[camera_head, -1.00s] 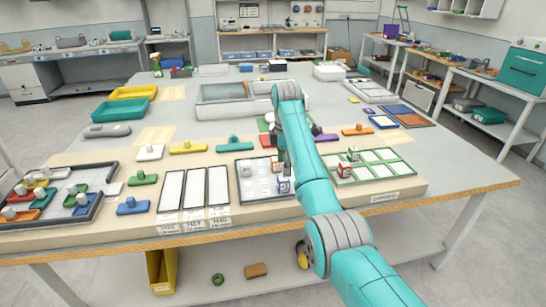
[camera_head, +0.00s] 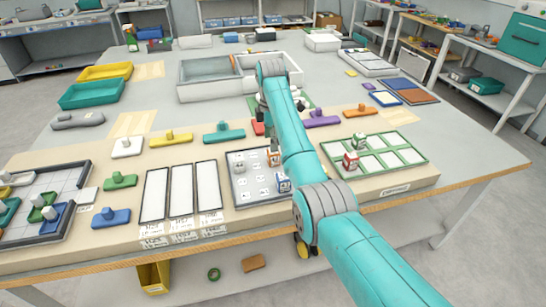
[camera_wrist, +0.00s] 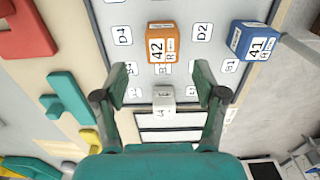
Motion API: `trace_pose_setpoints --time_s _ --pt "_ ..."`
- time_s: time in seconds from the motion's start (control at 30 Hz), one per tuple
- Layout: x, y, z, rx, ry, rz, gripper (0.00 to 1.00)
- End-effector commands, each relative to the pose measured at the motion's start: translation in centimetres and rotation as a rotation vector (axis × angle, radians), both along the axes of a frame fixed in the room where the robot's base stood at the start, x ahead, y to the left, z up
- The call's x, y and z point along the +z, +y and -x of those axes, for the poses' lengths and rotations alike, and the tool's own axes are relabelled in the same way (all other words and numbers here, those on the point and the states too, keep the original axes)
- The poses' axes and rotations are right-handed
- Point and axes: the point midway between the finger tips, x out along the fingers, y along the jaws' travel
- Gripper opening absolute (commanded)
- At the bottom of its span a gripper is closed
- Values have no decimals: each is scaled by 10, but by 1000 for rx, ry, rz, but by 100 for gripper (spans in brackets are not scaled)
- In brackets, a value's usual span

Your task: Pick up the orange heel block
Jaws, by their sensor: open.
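The orange heel block (camera_wrist: 162,42), marked 42 R, stands on a grey board with labelled cells (camera_wrist: 190,12). In the head view the orange block (camera_head: 273,157) shows at the board's right side, partly behind my arm. My gripper (camera_wrist: 161,80) is open above the board, its two fingers apart. In the wrist view the orange block lies beyond the fingertips, centred between them. A small white block (camera_wrist: 163,103) shows between the fingers. Nothing is held. In the head view my arm hides most of the gripper.
A blue block (camera_wrist: 250,40), marked 41 R, stands right of the orange one in the wrist view. Three long white panels (camera_head: 180,190) lie left of the board. A green-framed tray (camera_head: 405,152) holding two blocks is to the right. Coloured handled tools (camera_head: 222,133) lie behind.

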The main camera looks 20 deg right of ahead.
Motion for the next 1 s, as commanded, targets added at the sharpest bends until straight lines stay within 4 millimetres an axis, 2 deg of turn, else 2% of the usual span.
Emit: trace_pose_setpoints --time_s 0.1,0.27,0.6,0.83,0.87,1.0 --pt "-12 0 0 0 0 0 71" --pt "-21 -2 1 -1 0 0 71" --pt "-63 -7 3 0 0 0 71" --pt "-65 -7 3 0 -2 0 71" --pt "-65 -7 3 0 -2 0 66" --pt "-65 -7 3 0 -1 0 31"
